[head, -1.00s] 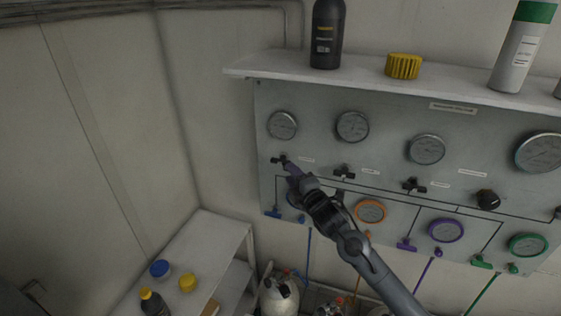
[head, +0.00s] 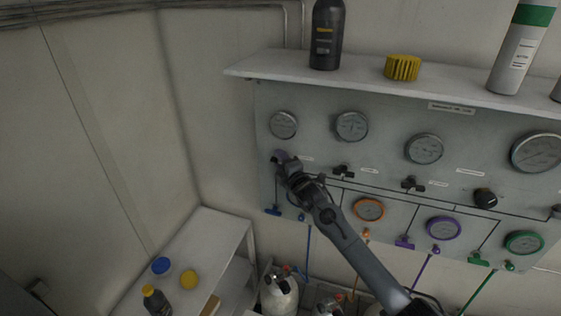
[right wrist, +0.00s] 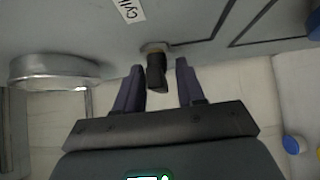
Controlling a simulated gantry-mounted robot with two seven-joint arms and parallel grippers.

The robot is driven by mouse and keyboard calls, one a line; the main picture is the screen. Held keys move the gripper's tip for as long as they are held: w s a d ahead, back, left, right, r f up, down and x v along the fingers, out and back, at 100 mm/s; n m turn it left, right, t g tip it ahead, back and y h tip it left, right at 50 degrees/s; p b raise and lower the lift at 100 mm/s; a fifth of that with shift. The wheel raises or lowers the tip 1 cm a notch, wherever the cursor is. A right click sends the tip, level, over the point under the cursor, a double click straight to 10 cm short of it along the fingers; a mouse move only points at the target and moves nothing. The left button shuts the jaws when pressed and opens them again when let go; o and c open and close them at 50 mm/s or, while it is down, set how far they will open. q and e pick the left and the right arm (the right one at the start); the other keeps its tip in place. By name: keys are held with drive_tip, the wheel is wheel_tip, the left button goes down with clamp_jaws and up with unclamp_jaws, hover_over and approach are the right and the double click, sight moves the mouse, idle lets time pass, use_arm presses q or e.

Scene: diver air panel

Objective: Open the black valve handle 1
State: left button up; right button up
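The grey air panel (head: 385,130) carries a row of small black valve handles below its gauges. The leftmost black valve handle (head: 275,159) is mostly hidden by my right gripper (head: 281,156) in the head view. In the right wrist view, the black handle (right wrist: 156,72) sticks out from the panel between the purple fingers of my right gripper (right wrist: 159,68). The fingers are open, one on each side, with a gap visible to both. Two other black valve handles (head: 343,171) (head: 412,184) sit further right. My left gripper is not in view.
A gauge (right wrist: 55,70) is close beside the gripper in the right wrist view. A shelf (head: 365,79) above the panel holds a black bottle (head: 326,35), a yellow cap (head: 402,67) and a grey bottle (head: 519,50). A white side table (head: 205,235) stands lower left.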

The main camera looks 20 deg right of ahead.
drive_tip(key=shift+c, duration=0.3)
clamp_jaws()
